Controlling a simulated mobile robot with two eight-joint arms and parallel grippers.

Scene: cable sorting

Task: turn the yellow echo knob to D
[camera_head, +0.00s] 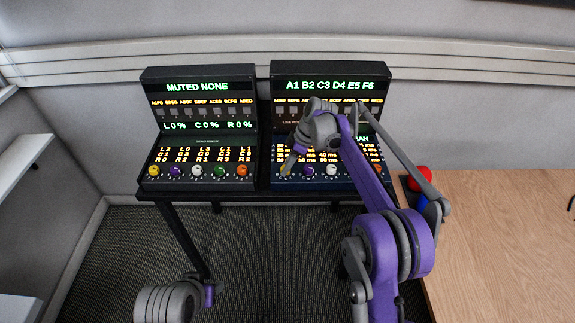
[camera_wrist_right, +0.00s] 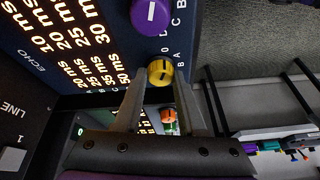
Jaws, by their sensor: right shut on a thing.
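The yellow echo knob (camera_wrist_right: 160,70) is at the lower edge of the right console in the right wrist view. Small letters stand around it; which letter its dark line points at I cannot tell. My right gripper (camera_wrist_right: 159,84) is shut on it, with one finger on either side. In the head view, my right gripper (camera_head: 287,164) reaches down to the yellow knob (camera_head: 283,171) at the left end of the right console's knob row. My left arm shows only in part at the bottom left; its gripper is not seen.
The right console (camera_head: 300,68) stands beside the left console (camera_head: 150,75) on a dark table. A purple knob (camera_wrist_right: 150,14) is close to the yellow one. A red object (camera_head: 420,179) lies on the wooden table (camera_head: 510,230) at right. My right arm hides part of the right console.

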